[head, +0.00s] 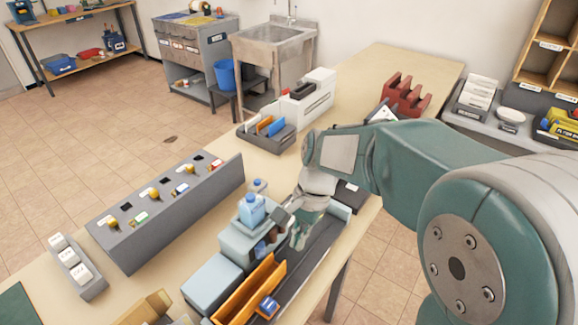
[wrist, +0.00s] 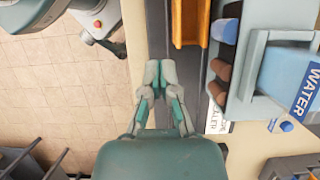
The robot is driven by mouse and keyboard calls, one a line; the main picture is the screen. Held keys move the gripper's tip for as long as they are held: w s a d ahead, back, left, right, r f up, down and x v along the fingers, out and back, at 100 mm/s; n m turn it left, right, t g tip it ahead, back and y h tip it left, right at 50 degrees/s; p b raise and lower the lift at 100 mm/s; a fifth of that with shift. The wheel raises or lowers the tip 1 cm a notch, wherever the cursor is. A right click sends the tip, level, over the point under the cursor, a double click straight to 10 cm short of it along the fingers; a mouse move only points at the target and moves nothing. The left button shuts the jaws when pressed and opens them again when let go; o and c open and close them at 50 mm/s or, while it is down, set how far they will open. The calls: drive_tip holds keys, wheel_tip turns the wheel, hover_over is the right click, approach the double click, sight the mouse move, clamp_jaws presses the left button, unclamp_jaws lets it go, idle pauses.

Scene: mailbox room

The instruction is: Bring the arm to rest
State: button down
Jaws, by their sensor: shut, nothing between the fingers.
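My gripper (wrist: 160,75) is shut and empty in the wrist view, its green and grey fingers together above a dark grey strip along the bench. In the head view my gripper (head: 300,232) points down over the dark tray (head: 318,255), and my arm reaches in from the right. A light blue box with a water bottle (head: 251,210) stands just left of the gripper. In the wrist view the bottle labelled WATER (wrist: 295,85) is on the right, apart from the fingers. I cannot tell the exact height of the fingertips.
An orange channel (head: 250,290) lies in front of the gripper. A grey panel with several knobs (head: 165,210) stands left on the bench (head: 385,75). A red rack (head: 406,97) and a grey bin of folders (head: 267,130) are farther back. Open tiled floor (head: 60,150) lies at left.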

drive_tip(key=s+d+r+n+t+h, duration=0.2)
drive_tip(key=s+d+r+n+t, duration=0.5)
drive_tip(key=d, duration=0.5)
drive_tip(key=shift+s+d+r+n+t+h, duration=0.35)
drive_tip(key=shift+s+r+t, duration=0.7)
drive_tip(key=shift+s, duration=0.85)
